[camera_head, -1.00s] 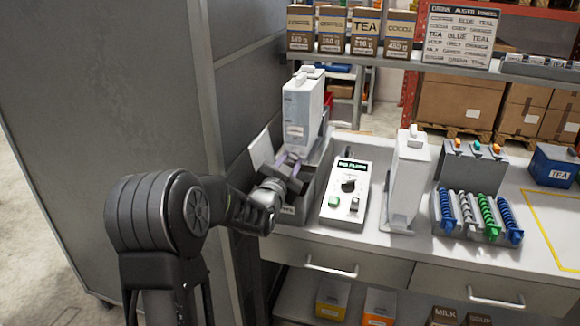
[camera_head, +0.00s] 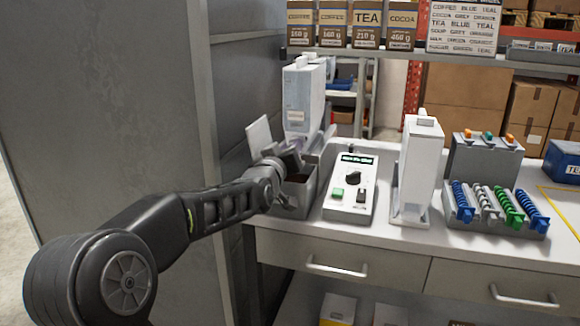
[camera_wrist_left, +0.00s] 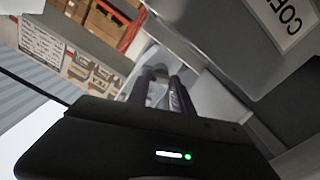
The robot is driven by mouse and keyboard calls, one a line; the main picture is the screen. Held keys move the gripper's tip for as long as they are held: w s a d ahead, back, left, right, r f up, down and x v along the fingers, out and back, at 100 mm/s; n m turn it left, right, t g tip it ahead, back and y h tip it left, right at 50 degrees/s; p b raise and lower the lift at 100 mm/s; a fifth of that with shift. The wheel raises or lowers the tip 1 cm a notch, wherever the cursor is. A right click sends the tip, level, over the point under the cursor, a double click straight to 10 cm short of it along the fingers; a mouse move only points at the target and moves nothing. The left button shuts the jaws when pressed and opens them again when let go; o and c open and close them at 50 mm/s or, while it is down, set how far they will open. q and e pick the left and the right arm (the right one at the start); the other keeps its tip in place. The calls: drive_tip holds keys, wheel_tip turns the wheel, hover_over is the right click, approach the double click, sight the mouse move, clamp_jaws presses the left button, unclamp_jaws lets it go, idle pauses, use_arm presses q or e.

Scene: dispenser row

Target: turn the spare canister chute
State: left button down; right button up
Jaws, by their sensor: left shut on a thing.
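A tall white canister (camera_head: 303,100) with a small label stands at the left end of the counter, above an open grey bin (camera_head: 306,197). My left gripper (camera_head: 291,158) is at the canister's foot, over the bin. In the left wrist view the two fingers (camera_wrist_left: 161,94) are shut on a small grey part (camera_wrist_left: 157,72), which looks like the canister's chute; its outlet and turn angle are mostly hidden. A second white canister (camera_head: 419,165) stands upright on the counter, right of the control box, untouched. My right gripper is not in view.
A white control box (camera_head: 350,188) with a knob, a green button and a display stands just right of the bin. Several coloured spirals (camera_head: 498,205) lie in a rack farther right. A grey wall (camera_head: 110,110) flanks my arm; a shelf with cartons (camera_head: 366,28) is above.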

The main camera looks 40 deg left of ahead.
use_arm(q)
drive_tip(key=shift+n+b, duration=4.45)
drive_tip(key=shift+n, duration=2.05)
drive_tip(key=c, duration=1.1)
unclamp_jaws()
drive_tip(key=p+v, duration=0.1)
drive_tip(key=v, duration=0.6)
drive_tip(key=shift+s+d, duration=0.15)
drive_tip(key=shift+s, duration=0.25)
